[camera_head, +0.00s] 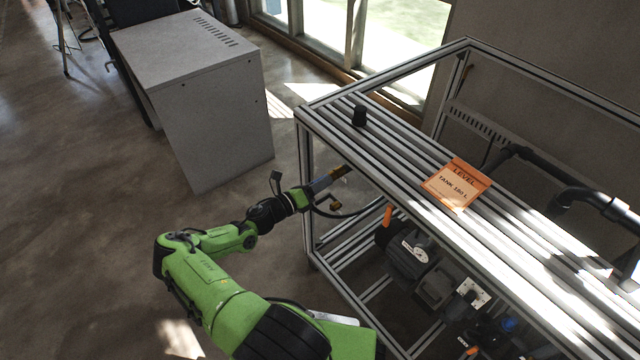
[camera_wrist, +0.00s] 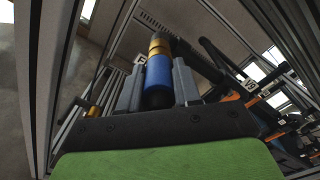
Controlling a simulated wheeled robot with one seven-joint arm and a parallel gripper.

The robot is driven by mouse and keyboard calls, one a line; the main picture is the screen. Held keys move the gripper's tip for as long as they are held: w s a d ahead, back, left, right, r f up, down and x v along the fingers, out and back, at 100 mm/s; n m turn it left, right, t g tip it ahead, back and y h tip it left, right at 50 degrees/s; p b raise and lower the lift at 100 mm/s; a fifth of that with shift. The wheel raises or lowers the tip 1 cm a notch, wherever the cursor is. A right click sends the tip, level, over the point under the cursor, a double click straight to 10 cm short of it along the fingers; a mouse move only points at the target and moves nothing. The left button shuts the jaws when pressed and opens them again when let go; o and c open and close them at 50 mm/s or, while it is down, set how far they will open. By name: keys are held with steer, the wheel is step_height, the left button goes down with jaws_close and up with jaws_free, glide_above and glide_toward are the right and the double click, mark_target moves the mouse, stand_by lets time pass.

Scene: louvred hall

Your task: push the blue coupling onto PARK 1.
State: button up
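The blue coupling (camera_wrist: 158,75) is a blue cylinder with a brass-coloured part (camera_wrist: 158,48) in line beyond it. It sits between the two grey fingers of my gripper (camera_wrist: 158,82), which appear to press on both its sides. In the head view my gripper (camera_head: 326,181) reaches in at the left side of the frame rack, with a brass-coloured piece (camera_head: 339,171) at its tip. A small white tag (camera_wrist: 140,59) starting with "P" is beside the brass part, partly hidden. I cannot read PARK 1, nor tell whether the coupling touches a fitting there.
The aluminium frame rack (camera_head: 300,118) has posts and rails close to my gripper. Another brass fitting (camera_head: 335,204) is just below it, with a dark hose nearby. A grey cabinet (camera_head: 205,100) stands left.

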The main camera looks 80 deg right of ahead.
steer(key=o, duration=0.5)
steer(key=v, duration=0.7)
steer(key=shift+p, duration=0.4)
steer(key=p+v, duration=0.1)
steer(key=v, duration=1.4)
steer(key=shift+w+a, duration=0.3)
